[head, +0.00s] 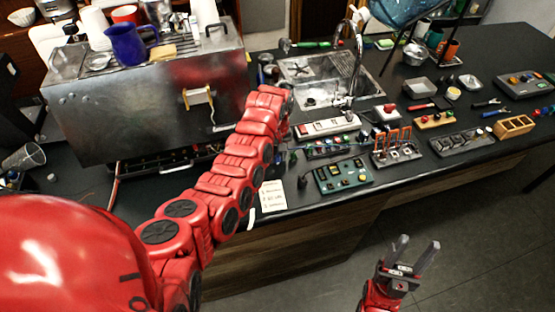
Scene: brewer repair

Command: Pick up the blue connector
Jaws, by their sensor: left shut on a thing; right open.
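My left arm reaches over the counter, and its wrist bends down beside the white power strip. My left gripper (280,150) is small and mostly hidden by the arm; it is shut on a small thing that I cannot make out. I cannot clearly pick out the blue connector. A thin blue cable runs near the gripper, by the green circuit board (343,175). My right gripper (416,246) is open and empty, with its fingers pointing up, over the floor in front of the counter.
A steel brewer (150,105) with cups on top stands at the left. A sink (318,80) with a tap is behind. A white power strip (329,127), a rack with orange parts (396,146), a wooden box (514,126) and tools crowd the counter. A paper note (272,196) lies near its front edge.

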